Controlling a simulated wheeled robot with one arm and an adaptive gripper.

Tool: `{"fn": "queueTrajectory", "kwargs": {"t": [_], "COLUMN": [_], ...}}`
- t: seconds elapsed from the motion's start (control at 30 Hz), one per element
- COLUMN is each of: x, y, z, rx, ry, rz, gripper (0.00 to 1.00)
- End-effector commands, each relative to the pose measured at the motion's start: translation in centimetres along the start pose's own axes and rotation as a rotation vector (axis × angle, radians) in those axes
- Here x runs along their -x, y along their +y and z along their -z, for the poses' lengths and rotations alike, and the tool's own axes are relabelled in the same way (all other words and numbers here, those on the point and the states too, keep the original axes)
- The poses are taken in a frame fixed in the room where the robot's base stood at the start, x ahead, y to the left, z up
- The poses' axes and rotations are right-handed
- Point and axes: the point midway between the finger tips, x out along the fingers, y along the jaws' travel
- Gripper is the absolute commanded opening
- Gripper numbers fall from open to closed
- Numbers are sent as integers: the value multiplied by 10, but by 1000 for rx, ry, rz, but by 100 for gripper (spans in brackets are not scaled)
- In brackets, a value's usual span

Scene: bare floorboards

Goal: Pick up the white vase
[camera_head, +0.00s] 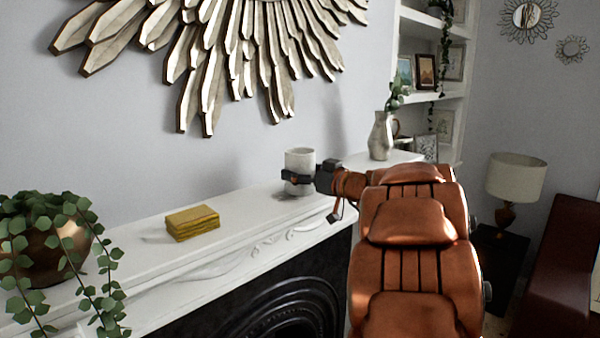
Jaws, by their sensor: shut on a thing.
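The white vase (300,160) is a short, plain cylinder over the white mantel, near its middle. My gripper (298,178) reaches it from the right, and its dark fingers are closed around the lower part of the vase. The vase looks upright. Its base is at or just above the mantel top; I cannot tell whether it touches. The fingers hide part of its lower side.
A yellow block-like stack (192,223) lies on the mantel (250,205) left of the vase. A trailing plant in a copper pot (58,245) stands far left. A pale vase with leaves (381,140) stands behind right. A sunburst decoration (225,60) hangs above.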

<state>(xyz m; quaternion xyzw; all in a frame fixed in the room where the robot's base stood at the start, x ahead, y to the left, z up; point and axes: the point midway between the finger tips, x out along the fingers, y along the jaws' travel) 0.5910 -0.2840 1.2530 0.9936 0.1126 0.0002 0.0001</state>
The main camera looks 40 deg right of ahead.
Motion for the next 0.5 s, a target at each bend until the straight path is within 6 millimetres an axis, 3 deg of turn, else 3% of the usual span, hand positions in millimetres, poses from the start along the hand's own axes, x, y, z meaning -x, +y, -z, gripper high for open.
{"fn": "queueTrajectory", "kwargs": {"t": [0.13,0.5], "x": [0,-1], "y": [0,0], "z": [0,8], "rx": [0,2], "ry": [0,1], "rz": [0,2], "gripper": [28,28]}}
